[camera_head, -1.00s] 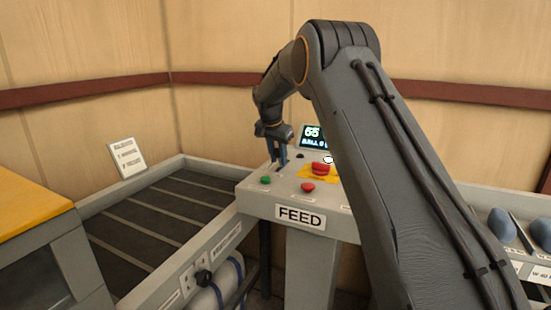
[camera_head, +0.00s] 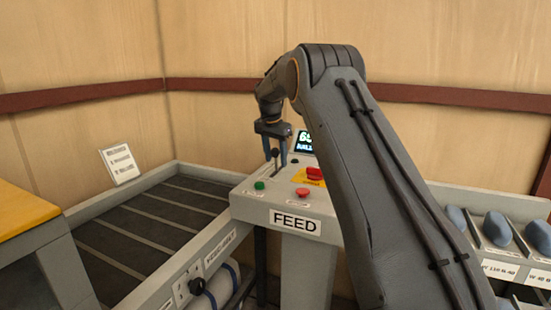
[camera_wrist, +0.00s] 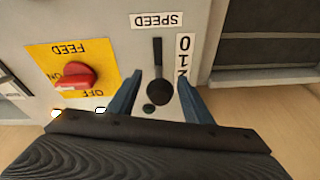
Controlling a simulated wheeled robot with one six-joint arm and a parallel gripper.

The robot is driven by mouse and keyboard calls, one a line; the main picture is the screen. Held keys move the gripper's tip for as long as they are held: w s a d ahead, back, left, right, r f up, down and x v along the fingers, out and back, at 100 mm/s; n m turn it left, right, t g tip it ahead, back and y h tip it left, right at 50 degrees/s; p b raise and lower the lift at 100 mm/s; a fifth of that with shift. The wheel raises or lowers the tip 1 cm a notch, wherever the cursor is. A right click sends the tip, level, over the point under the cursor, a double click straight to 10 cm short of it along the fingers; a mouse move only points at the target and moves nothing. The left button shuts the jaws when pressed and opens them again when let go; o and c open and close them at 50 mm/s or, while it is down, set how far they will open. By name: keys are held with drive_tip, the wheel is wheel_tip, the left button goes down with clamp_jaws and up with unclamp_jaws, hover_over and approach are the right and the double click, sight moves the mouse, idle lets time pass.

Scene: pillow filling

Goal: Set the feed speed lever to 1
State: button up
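The feed speed lever (camera_wrist: 158,72) is a black stick with a round black knob, rising from the grey feed panel (camera_wrist: 110,20) beside the SPEED label (camera_wrist: 156,20). A white strip marked 0, 1, 2 (camera_wrist: 184,58) runs alongside it. The lever's knob also shows in the head view (camera_head: 275,153). My gripper (camera_wrist: 160,97) is open, with one blue finger on each side of the knob and a gap at both. In the head view my gripper (camera_head: 275,155) is over the panel's back left. Which number the lever points to is unclear.
A red rotary FEED switch (camera_wrist: 74,76) on a yellow plate is beside the lever. A green button (camera_head: 259,185) and a red button (camera_head: 302,192) are at the panel's front. A slatted tray (camera_head: 150,215) lies left.

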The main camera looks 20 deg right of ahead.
drive_tip(key=b+v, duration=0.2)
drive_tip(key=v, duration=0.5)
drive_tip(key=shift+a+r, duration=0.1)
drive_tip(key=shift+r, duration=0.25)
